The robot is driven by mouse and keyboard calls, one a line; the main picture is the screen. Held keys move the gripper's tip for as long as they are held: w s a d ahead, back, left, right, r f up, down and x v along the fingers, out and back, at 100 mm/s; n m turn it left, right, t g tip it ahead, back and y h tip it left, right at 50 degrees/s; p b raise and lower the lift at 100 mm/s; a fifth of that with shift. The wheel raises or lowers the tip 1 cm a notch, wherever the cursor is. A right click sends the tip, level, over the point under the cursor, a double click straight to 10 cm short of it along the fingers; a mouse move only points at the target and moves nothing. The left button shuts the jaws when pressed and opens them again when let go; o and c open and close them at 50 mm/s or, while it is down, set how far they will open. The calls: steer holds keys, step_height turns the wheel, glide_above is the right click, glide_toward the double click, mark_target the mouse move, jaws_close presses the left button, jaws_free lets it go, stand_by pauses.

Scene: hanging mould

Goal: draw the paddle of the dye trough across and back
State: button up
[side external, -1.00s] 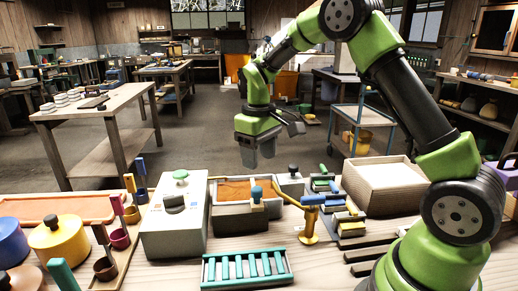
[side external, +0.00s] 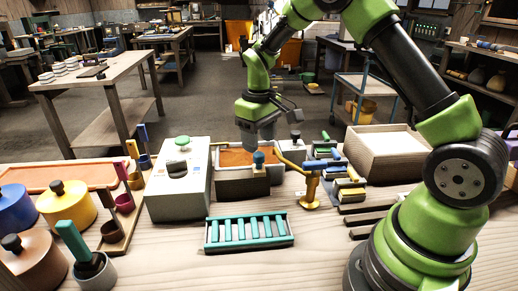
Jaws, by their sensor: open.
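The dye trough (side external: 238,188) is a grey box with orange dye (side external: 234,157) inside, standing mid-table in the side view. A blue knob (side external: 258,157) on a grey block stands at its front right; I take this for the paddle. My gripper (side external: 247,143) is open and points down over the back part of the trough, behind the blue knob and apart from it in the picture. Its fingers are small and dark, and I cannot tell their exact height above the dye.
A grey box with a green knob (side external: 183,142) stands left of the trough. A teal slatted rack (side external: 248,232) lies in front. A pale tray (side external: 384,155) is further right.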

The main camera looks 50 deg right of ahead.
mark_target(259, 154)
steer(key=shift+f, duration=2)
jaws_close()
steer(key=w+a, duration=0.6)
steer(key=w, duration=0.1)
steer(key=shift+a+r, duration=0.1)
steer(key=shift+a, duration=0.25)
jaws_free()
steer(key=shift+s, duration=0.1)
step_height(259, 154, up, 10)
